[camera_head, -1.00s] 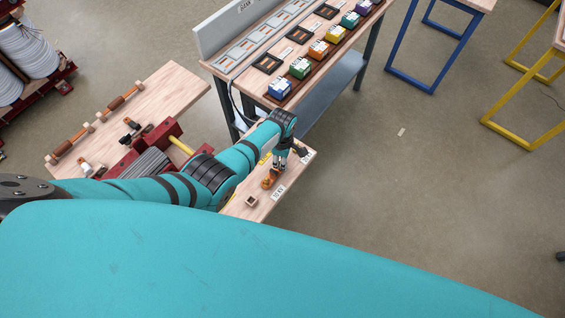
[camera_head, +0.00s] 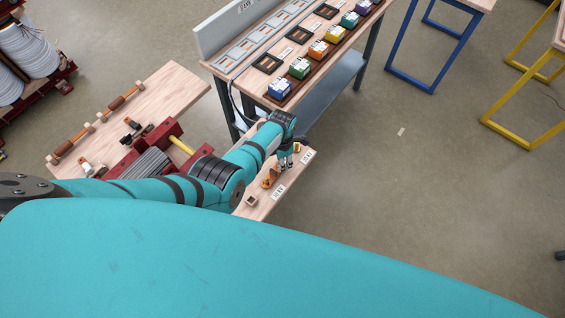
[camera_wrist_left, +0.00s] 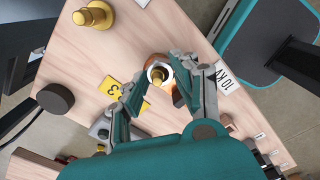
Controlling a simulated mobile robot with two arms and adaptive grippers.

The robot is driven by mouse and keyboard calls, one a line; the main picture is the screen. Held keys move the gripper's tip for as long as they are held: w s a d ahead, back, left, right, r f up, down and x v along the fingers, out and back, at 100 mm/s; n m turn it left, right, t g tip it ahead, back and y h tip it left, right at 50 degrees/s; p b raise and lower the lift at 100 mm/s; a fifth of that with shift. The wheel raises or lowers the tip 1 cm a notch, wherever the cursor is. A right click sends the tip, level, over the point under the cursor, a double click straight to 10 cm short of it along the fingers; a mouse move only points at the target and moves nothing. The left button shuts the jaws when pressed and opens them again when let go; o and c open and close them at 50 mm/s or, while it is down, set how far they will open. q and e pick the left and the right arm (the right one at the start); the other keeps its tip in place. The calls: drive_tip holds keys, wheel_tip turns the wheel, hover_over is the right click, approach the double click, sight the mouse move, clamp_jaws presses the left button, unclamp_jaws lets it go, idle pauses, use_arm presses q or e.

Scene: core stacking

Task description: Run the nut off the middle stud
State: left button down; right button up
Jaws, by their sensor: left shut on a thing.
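My left gripper (camera_head: 286,164) reaches down over the small wooden bench (camera_head: 256,211) in the head view. In the left wrist view, its two fingers (camera_wrist_left: 165,92) close from both sides on a ring-like nut (camera_wrist_left: 158,72) with a pale rim, with brass showing inside and below it. The fingers partly hide the nut and the stud under it, so I cannot tell how far the nut sits on the stud. Another brass stud (camera_wrist_left: 97,16) with a wide flange stands at the upper left of the wrist view. My right gripper is not in view.
A yellow tag (camera_wrist_left: 110,87) and a white label (camera_wrist_left: 225,82) lie beside the gripper. A dark round knob (camera_wrist_left: 56,98) is at the left. A workbench with coloured boxes (camera_head: 280,88) stands behind the small bench. Open floor (camera_head: 400,190) lies to the right.

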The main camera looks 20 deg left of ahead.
use_arm(q)
drive_tip(key=shift+w+r+p, duration=0.15)
drive_tip(key=shift+r+p, duration=2.8)
drive_tip(key=shift+r, duration=0.15)
